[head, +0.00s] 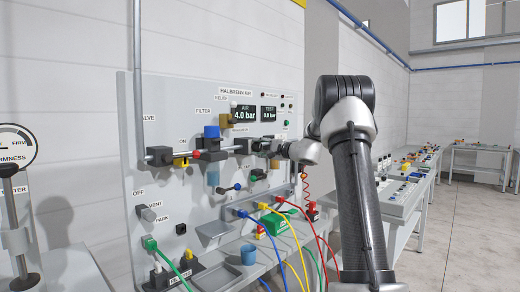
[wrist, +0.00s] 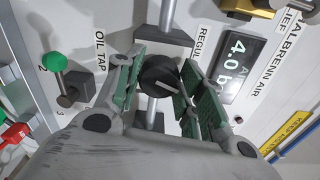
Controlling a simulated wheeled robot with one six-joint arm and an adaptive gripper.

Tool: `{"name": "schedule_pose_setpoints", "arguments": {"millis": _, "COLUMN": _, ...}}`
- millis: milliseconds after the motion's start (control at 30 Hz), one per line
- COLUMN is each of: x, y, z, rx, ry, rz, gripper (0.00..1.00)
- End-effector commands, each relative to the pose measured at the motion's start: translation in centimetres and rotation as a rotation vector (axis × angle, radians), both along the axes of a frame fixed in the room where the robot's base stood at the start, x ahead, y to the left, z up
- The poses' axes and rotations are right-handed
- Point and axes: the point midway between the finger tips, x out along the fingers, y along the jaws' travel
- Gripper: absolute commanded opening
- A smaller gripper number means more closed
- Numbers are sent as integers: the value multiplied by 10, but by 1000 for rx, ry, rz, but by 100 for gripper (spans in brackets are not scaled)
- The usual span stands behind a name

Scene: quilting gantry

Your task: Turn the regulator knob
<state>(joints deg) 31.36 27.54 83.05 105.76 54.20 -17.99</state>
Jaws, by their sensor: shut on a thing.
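The regulator knob (wrist: 159,82) is round and black with a pale pointer line. In the wrist view it sits on the panel between the two green-padded fingers of my gripper (wrist: 162,88). My gripper is shut on it, one finger on each side. In the head view my gripper (head: 272,148) reaches the panel just below and right of the "REGULATOR" label, and the knob is hard to make out there. The air display (head: 243,113) reads 4.0 bar; part of it also shows in the wrist view (wrist: 240,55).
A blue-capped filter (head: 211,140) and a red-tipped valve handle (head: 196,154) are left of my gripper. A green-knobbed oil tap lever (wrist: 60,68) is left in the wrist view. Coloured hoses and a blue cup (head: 248,254) are below. Open floor lies right.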

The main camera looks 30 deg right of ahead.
Motion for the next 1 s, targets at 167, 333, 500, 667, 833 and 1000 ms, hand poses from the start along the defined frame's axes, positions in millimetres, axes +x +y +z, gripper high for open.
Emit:
{"name": "schedule_pose_setpoints", "arguments": {"millis": 167, "x": 0, "y": 0, "z": -2, "rx": -154, "ry": -54, "rz": 0, "gripper": 14}}
{"name": "schedule_pose_setpoints", "arguments": {"millis": 333, "x": 0, "y": 0, "z": -2, "rx": -306, "ry": -108, "rz": 0, "gripper": 14}}
{"name": "schedule_pose_setpoints", "arguments": {"millis": 500, "x": 0, "y": 0, "z": -3, "rx": -458, "ry": -163, "rz": 1, "gripper": 14}}
{"name": "schedule_pose_setpoints", "arguments": {"millis": 667, "x": 0, "y": 0, "z": -3, "rx": -601, "ry": -215, "rz": 1, "gripper": 14}}
{"name": "schedule_pose_setpoints", "arguments": {"millis": 833, "x": 0, "y": 0, "z": -4, "rx": -752, "ry": -270, "rz": 2, "gripper": 14}}
{"name": "schedule_pose_setpoints", "arguments": {"millis": 1000, "x": 0, "y": -1, "z": -4, "rx": -896, "ry": -322, "rz": 2, "gripper": 14}}
